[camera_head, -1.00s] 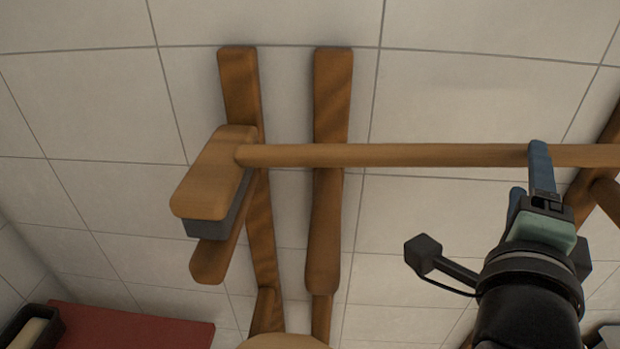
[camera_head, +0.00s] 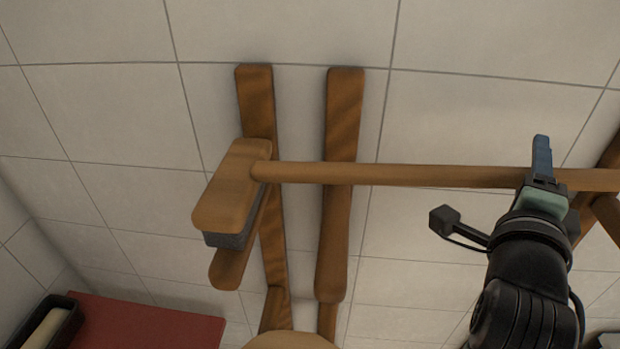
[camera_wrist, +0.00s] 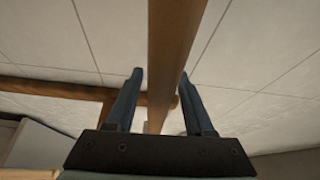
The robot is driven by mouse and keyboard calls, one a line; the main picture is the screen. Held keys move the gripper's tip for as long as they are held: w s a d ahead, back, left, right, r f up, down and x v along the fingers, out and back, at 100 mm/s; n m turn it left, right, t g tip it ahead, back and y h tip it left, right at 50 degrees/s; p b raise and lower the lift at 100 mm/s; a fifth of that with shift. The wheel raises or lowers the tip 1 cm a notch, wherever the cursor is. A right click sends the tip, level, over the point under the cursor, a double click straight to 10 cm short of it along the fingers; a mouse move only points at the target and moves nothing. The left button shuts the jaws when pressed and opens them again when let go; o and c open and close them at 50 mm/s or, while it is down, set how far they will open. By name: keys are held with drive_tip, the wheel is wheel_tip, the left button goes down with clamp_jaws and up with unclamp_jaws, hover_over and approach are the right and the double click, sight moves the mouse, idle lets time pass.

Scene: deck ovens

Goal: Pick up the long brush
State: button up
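The long brush has a wooden head (camera_head: 238,185) with grey bristles below it. Its long wooden handle (camera_head: 400,174) runs right across the head view and out at the right edge. The brush head lies across the left wooden bar. My gripper (camera_head: 541,147) is at the right part of the handle, one blue finger reaching up past it; the other finger is mostly hidden there. In the wrist view my gripper (camera_wrist: 160,74) is open, its fingers apart on either side of the handle (camera_wrist: 175,40). Whether either finger touches the handle is unclear.
Two wooden bars (camera_head: 342,120) (camera_head: 257,95) stand against the pale tiled wall. More wooden framing (camera_head: 606,215) is at the right edge. A red surface (camera_head: 150,322) and a dark tray (camera_head: 48,322) with a pale item are at the lower left.

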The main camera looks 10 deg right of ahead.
clamp_jaws()
idle(1.2)
